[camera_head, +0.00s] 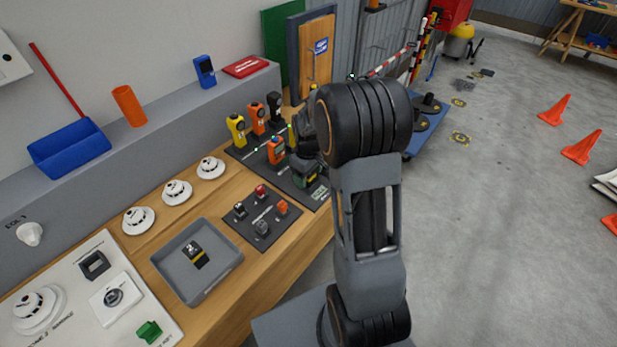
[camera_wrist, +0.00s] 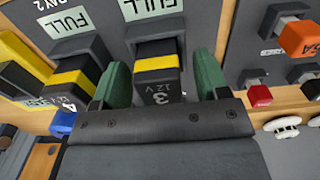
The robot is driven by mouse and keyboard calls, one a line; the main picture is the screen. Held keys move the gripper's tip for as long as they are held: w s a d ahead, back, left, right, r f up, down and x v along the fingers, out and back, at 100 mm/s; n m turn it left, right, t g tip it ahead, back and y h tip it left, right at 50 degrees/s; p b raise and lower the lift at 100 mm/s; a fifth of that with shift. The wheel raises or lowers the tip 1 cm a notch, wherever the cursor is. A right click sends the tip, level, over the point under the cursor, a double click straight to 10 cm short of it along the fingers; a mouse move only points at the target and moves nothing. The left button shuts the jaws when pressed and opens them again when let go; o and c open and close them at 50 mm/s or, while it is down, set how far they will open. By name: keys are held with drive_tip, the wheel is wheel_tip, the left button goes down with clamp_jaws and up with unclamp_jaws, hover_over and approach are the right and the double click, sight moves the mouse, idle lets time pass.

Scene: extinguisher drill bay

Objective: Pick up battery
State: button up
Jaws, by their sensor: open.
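A black battery (camera_wrist: 158,88) with a yellow band, marked 3 and 12 V, stands under a FULL label in the wrist view. The green fingers of my gripper (camera_wrist: 161,68) are apart, one on each side of it. I cannot tell whether they touch it. A second black battery (camera_wrist: 72,82) with a yellow band, marked 4, is to its left under another FULL label. In the head view, my gripper (camera_head: 307,172) is over the dark board at the bench's far end, and my arm hides part of that board. Another yellow-banded battery (camera_head: 195,254) lies in a grey tray (camera_head: 232,268).
Yellow, orange and black handheld devices (camera_head: 257,118) stand close behind my gripper. A dark mat (camera_head: 262,232) with several small knobs lies nearer on the bench. White detectors (camera_head: 177,191) line the wall side. Open floor (camera_head: 490,230) is at right, with orange cones (camera_head: 582,147).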

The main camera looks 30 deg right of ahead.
drive_tip(key=shift+c, duration=0.4)
drive_tip(key=c, duration=1)
drive_tip(key=shift+c, duration=0.5)
drive_tip(key=shift+r, duration=0.15)
